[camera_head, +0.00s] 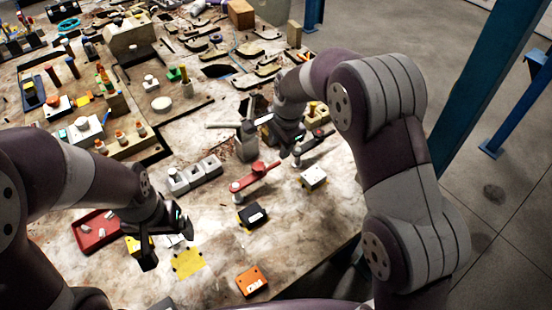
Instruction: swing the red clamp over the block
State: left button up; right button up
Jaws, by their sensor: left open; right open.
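The red clamp (257,176) is a flat red arm lying aslant on the worn tabletop near the middle, with a light grey knob at its lower left end. A white block (313,177) sits to its right, and a black block (252,216) sits just below it; I cannot tell which is the task's block. The clamp's arm does not lie over either one. My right gripper (292,152) is open just above and right of the clamp's upper right end; contact cannot be made out. My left gripper (167,243) is open at lower left, away from the clamp.
A red tray (97,231) and a yellow patch (188,262) lie near my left gripper. An orange block (251,281) is at the front edge. Many parts crowd the back. A blue post (480,100) rises at right.

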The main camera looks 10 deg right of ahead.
aim_at(275, 164)
jog(key=f, duration=0.3)
jog(key=w+f, duration=0.1)
jog(key=f, duration=0.1)
jog(key=a+f+p, duration=0.1)
jog(key=f, duration=0.2)
jog(key=shift+w+f, duration=0.3)
jog(key=shift+w, duration=0.1)
grip_shut()
